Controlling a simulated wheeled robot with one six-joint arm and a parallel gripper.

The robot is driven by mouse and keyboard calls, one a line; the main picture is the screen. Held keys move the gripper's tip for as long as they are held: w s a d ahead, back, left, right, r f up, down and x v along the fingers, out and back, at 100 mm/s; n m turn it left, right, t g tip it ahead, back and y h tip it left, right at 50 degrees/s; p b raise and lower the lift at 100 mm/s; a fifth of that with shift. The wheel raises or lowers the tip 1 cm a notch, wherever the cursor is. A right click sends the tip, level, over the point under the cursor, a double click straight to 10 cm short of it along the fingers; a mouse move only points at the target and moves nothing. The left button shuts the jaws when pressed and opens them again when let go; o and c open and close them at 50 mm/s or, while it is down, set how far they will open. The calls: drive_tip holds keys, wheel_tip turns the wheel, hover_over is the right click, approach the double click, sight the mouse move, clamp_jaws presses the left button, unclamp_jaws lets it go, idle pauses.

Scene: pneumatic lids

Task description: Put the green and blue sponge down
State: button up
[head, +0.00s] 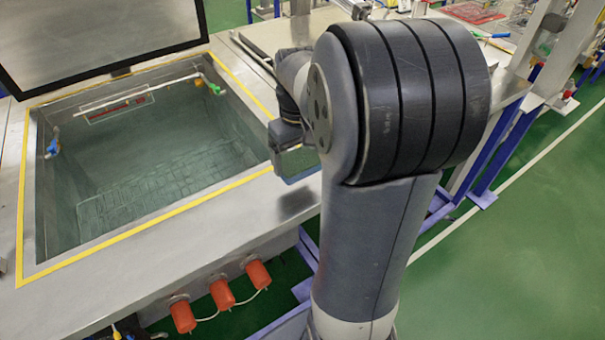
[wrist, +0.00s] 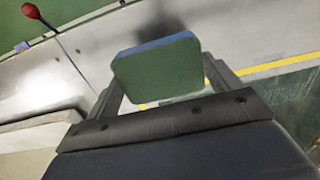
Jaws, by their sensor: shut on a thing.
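The green and blue sponge (wrist: 158,70) is held between the two fingers of my gripper (wrist: 165,80) in the wrist view. Its green face is toward the camera and a blue edge shows along its top. In the head view a part of the sponge (head: 297,162) shows below my gripper, beside my arm. It appears to be above the metal bench top, with a dark shadow on the metal below it. My arm hides much of the gripper in the head view.
A sunken tank (head: 150,165) with a yellow-taped rim lies left of my gripper, its lid (head: 100,35) raised behind it. Bare metal bench top (head: 235,215) lies in front of the tank. Red knobs (head: 222,293) stick out from the bench's front side.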

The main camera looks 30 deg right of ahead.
sight(298, 160)
drive_tip(key=shift+f, duration=2.7)
drive_tip(key=shift+f, duration=0.2)
drive_tip(key=o, duration=0.8)
drive_tip(key=shift+r, duration=0.1)
wheel_tip(298, 160, up, 12)
drive_tip(key=shift+r, duration=0.15)
